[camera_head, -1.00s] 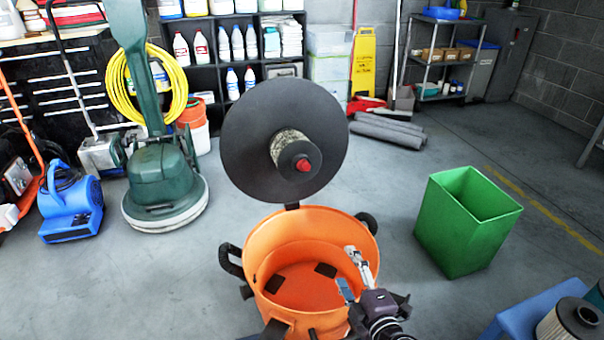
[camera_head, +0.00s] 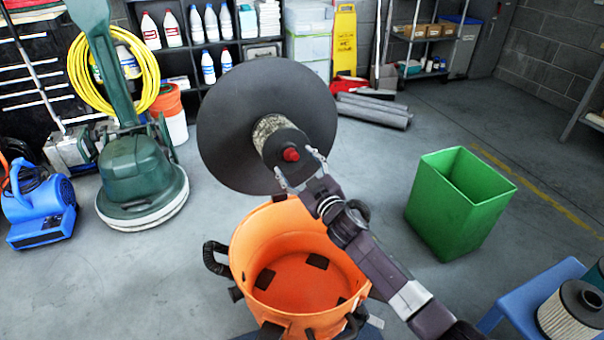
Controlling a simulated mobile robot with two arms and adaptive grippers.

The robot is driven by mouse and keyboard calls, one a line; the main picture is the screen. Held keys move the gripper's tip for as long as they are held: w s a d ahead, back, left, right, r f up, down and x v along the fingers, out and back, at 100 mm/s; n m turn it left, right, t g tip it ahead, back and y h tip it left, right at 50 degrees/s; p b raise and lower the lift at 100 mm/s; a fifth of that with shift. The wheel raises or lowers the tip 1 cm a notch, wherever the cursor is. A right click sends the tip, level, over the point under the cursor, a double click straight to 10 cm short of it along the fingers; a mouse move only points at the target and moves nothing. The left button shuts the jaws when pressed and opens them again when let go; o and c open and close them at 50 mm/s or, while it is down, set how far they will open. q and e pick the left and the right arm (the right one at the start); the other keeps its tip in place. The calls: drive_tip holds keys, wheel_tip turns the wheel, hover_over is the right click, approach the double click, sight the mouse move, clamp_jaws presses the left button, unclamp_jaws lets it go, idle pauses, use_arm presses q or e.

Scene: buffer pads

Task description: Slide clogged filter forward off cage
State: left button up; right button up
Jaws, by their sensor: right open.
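The clogged filter (camera_head: 270,130) is a short, dirty, grey-tan cylinder. It sticks out from the underside of the large dark round lid (camera_head: 225,135), which stands tilted up behind the orange drum (camera_head: 245,258). A dark end cap with a red knob (camera_head: 291,154) faces me at the filter's near end. The cage is hidden. My right gripper (camera_head: 300,167) is open, its fingers spread below and to the right of the knob, near the end cap. I cannot tell whether they touch it. My left gripper is not in view.
The orange drum is open and looks empty. An empty green bin (camera_head: 460,195) stands to the right. A blue stool (camera_head: 512,297) at lower right bears a clean pleated filter (camera_head: 566,318). A green floor machine (camera_head: 140,175) and blue blower (camera_head: 40,208) stand left.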

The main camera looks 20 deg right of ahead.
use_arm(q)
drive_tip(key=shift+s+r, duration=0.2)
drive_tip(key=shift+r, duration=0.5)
use_arm(e)
drive_tip(key=shift+w+a, duration=0.1)
drive_tip(key=shift+w, duration=0.75)
drive_tip(key=shift+c, duration=0.5)
clamp_jaws()
drive_tip(key=shift+r, duration=0.1)
